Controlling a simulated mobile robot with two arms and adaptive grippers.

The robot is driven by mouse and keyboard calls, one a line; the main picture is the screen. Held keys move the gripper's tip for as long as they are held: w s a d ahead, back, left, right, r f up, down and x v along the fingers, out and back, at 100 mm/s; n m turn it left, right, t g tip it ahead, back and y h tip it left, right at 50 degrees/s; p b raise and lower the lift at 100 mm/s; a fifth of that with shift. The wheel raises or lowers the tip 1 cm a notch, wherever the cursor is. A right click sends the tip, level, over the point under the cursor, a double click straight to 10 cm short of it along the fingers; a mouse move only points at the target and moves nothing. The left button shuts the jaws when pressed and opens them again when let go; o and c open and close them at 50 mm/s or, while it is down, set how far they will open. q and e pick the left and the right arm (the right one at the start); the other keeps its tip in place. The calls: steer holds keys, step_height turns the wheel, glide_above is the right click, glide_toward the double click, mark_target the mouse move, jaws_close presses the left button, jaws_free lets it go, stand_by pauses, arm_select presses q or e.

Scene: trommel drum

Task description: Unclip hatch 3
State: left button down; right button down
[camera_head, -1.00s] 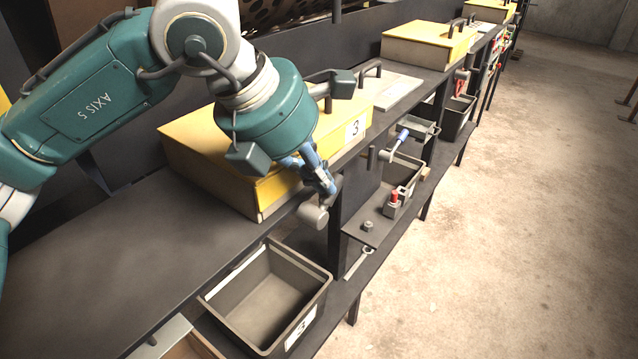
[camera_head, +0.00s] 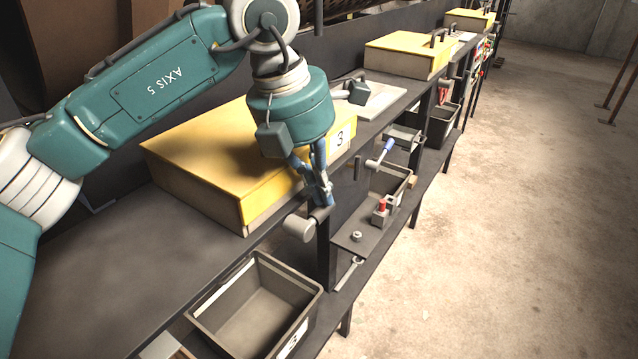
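Hatch 3 (camera_head: 195,155) is a yellow-topped box cover on the dark bench, with a white "3" label (camera_head: 341,139) on its right end. My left gripper (camera_head: 323,196) hangs over the hatch's front right edge, its blue fingers pointing down. The fingertips are at a short grey cylinder with a stub (camera_head: 300,229), likely the clip, on the bench edge below the hatch. I cannot tell whether they touch or grip it. My wrist hides part of the hatch's right end. My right gripper is not in view.
A grey bin (camera_head: 212,301) stands below the bench edge in front. A lower shelf holds a red-topped part (camera_head: 381,206), a nut (camera_head: 356,237) and a blue-handled tool (camera_head: 385,151). Another yellow hatch (camera_head: 405,52) lies farther along.

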arm_select(q)
steer(key=shift+a, duration=0.15)
steer(key=shift+r, duration=0.1)
stand_by(0.3)
steer(key=shift+r, duration=0.3)
steer(key=p+v, duration=0.2)
steer(key=v, duration=0.1)
steer(key=shift+w+r, duration=0.2)
steer(key=shift+w, duration=0.15)
steer(key=w+r+b, duration=0.1)
steer(key=w+r, duration=0.2)
steer(key=r, duration=0.6)
steer(key=shift+d+r, duration=0.15)
steer(key=shift+d, duration=0.3)
